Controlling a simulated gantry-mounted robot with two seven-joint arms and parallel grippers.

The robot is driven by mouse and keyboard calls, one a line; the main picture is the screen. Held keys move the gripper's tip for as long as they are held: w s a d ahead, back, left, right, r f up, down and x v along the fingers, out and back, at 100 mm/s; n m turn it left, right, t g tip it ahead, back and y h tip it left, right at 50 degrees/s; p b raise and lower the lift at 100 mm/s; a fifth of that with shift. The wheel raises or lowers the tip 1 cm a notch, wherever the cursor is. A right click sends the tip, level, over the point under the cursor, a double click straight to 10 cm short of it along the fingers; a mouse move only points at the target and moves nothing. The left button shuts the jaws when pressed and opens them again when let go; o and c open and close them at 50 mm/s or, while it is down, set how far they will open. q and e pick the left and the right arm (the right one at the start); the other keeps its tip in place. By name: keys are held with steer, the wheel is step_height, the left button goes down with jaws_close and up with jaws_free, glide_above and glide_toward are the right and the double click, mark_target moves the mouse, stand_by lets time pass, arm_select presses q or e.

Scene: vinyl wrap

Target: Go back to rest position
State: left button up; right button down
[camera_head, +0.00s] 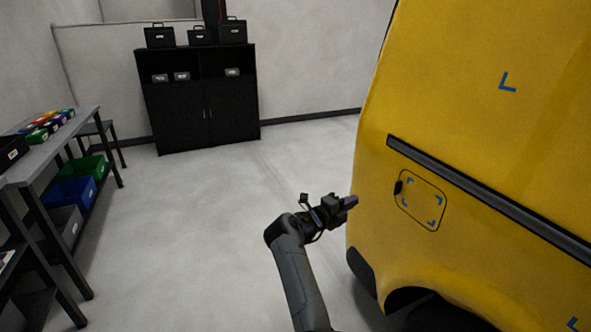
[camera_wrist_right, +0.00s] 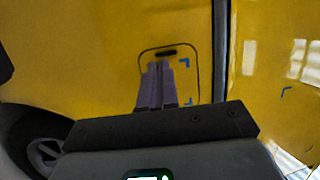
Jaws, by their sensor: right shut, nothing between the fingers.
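My right gripper (camera_head: 350,202) is at the lower middle of the head view, pointing right toward the yellow van (camera_head: 450,130), apart from its fuel flap (camera_head: 421,200) by what looks like a gap. In the right wrist view, the purple-grey fingers of my right gripper (camera_wrist_right: 160,66) are together with nothing between them. They overlap the outlined fuel flap (camera_wrist_right: 185,88) on the yellow side. The flap has blue corner marks and a dark recess at its edge. My left gripper is not in view.
A dark cabinet (camera_head: 205,125) with black cases stands at the back wall. A grey workbench (camera_head: 85,125) with coloured bins is at the left. The grey floor (camera_head: 210,220) between them and the van is clear. The van's wheel arch (camera_head: 400,292) is below the flap.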

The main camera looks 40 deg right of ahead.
steer(key=s+d+f+n+h+p, duration=0.1)
steer(key=s+f+n+p, duration=0.2)
steer(key=s+f+p, duration=0.35)
steer(key=s+f+n+t+h+p, duration=0.1)
steer(key=s+f+n+t+p, duration=0.25)
steer(key=s+n+t, duration=0.45)
steer(key=s+a+n+t+y+p, duration=0.2)
steer(key=a+n+y+p, duration=0.2)
steer(key=a+n+y, duration=0.65)
steer(key=s+a+n+t+y+p, duration=0.25)
steer(key=a+n+y+p, duration=0.2)
steer(key=a, duration=1.05)
steer(key=s+a+r+n+g+y, duration=0.2)
steer(key=s+a+n+g+y, duration=0.15)
steer(key=s+a+n, duration=0.35)
steer(key=s+a+r+n+g+y, duration=0.2)
steer(key=s+a+n+g, duration=0.25)
steer(key=a, duration=0.45)
step_height(320, 180, up, 38)
steer(key=n+p, duration=0.1)
steer(key=p, duration=3.7)
steer(key=shift+s+d+f+t, duration=0.2)
steer(key=shift+d+t, duration=0.15)
